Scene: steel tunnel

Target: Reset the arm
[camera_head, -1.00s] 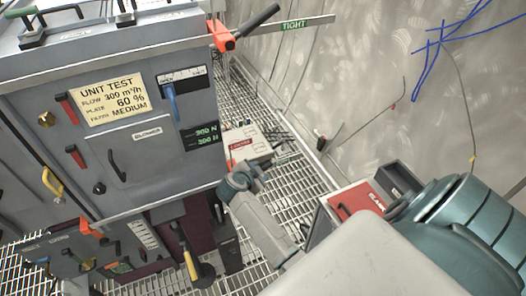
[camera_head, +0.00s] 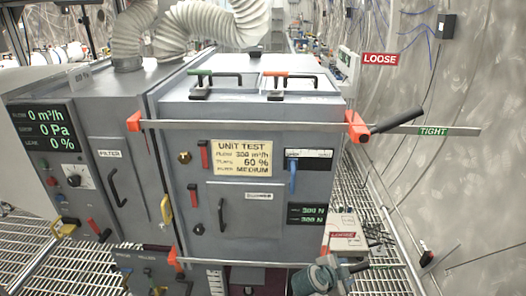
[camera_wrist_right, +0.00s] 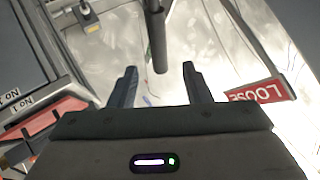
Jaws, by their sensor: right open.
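My right arm (camera_head: 318,279) shows at the bottom of the head view, low in front of the grey cabinet, with a teal joint; much of it is cut off by the lower edge. In the right wrist view my right gripper (camera_wrist_right: 157,82) is open, its two dark fingers apart. A dark rod (camera_wrist_right: 159,45) stands beyond the fingers, seen between them; nothing is visibly clamped. My left gripper is not in view.
The grey test cabinet (camera_head: 230,110) fills the middle. A clamp bar with a black-handled lever (camera_head: 397,120) juts right toward the TIGHT sign (camera_head: 433,131). A LOOSE sign (camera_head: 380,59) hangs above. Grating floor (camera_head: 395,240) lies at the right.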

